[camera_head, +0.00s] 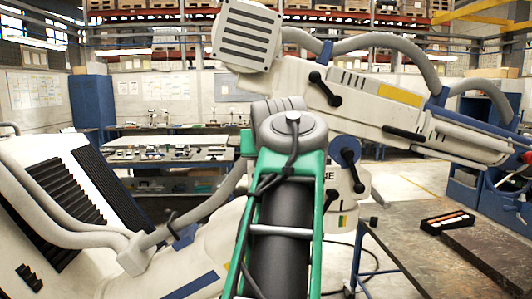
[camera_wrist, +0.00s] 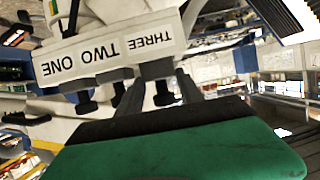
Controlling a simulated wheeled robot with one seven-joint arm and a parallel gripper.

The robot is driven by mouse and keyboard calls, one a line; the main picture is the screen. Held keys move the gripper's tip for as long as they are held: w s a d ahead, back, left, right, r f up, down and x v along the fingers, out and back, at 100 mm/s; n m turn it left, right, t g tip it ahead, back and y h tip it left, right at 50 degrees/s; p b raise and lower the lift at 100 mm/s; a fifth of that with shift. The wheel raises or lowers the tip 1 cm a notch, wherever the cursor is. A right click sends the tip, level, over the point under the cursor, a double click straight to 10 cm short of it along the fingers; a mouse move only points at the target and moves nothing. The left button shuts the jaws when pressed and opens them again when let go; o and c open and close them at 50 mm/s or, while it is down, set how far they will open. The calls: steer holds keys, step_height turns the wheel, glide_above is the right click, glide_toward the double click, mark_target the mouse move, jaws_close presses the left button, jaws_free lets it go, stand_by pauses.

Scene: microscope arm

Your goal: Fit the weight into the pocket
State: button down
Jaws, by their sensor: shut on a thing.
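The weight is at the label THREE, beside a pale housing (camera_wrist: 88,58) marked TWO and ONE, all upside down in this view. The pocket's inside is hidden, and I cannot tell how deep the weight sits. In the head view my green-framed arm covers the gripper and weight. Part of the label ONE shows on the white housing (camera_head: 346,186) just right of my arm.
The large white microscope arm (camera_head: 340,85) reaches across the upper right, with thick grey hoses and black handles. A table (camera_head: 400,240) at the right holds a small black tray (camera_head: 447,222) with orange-and-white items. A white stand with black ribs (camera_head: 75,205) is at the left.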

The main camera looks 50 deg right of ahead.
steer(key=shift+f+b, duration=0.3)
steer(key=shift+b, duration=0.1)
steer(key=c, duration=1)
jaws_free()
steer(key=shift+a, duration=0.1)
steer(key=o, duration=0.3)
steer(key=shift+f, duration=0.1)
steer(key=shift+f, duration=0.1)
steer(key=shift+s+f, duration=0.1)
steer(key=shift+f, duration=0.05)
steer(key=v, duration=0.8)
steer(key=shift+r, duration=0.2)
